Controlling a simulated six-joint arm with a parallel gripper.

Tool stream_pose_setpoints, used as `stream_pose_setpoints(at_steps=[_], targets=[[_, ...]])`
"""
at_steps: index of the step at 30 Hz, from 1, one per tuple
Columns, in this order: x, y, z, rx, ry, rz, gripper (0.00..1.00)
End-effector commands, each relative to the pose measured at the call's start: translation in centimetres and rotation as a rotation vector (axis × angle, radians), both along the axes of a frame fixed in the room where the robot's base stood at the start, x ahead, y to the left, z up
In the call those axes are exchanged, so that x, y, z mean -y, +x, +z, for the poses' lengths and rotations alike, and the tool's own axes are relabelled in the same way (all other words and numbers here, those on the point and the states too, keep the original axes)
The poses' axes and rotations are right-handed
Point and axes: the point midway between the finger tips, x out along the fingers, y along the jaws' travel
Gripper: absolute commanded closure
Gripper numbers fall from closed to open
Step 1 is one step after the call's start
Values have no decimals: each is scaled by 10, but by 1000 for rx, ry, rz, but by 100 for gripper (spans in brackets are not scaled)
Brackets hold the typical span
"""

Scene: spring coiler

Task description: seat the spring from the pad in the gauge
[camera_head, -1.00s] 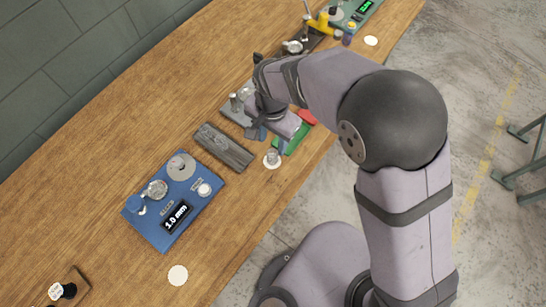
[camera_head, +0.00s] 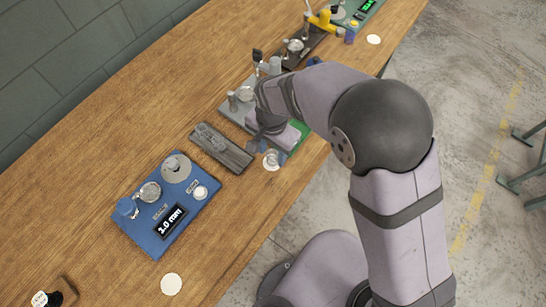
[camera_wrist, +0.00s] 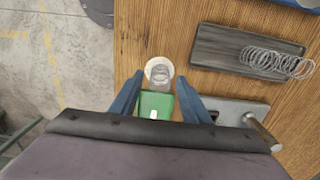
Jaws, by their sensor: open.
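A clear wire spring (camera_wrist: 160,74) stands on a small round white pad (camera_wrist: 150,66) in the wrist view. The pad (camera_head: 267,165) and spring (camera_head: 271,155) also show in the head view, just below my gripper. My gripper (camera_wrist: 159,80) is open and empty, with its two blue fingers on either side of the spring's near end; I cannot tell their height above it. A grey fixture with metal posts (camera_head: 233,101) stands beside the gripper; it may be the gauge, but I cannot be sure. My arm partly hides it.
A dark tray (camera_head: 213,155) holds a lying coil (camera_wrist: 275,62). A green panel (camera_wrist: 153,103) lies close to the pad. A blue machine (camera_head: 150,232) with a display stands at left, and a dark fixture (camera_head: 305,48) behind. Bare wood lies between the pad and the front edge.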

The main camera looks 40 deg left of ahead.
Motion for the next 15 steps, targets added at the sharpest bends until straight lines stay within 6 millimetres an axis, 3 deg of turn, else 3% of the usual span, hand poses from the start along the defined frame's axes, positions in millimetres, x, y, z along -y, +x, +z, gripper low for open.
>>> stream_pose_setpoints(at_steps=[1,4,15], targets=[[0,0,0,0,0,0,63],[0,0,0,0,0,0,86],[0,0,1,0,0,0,87]])
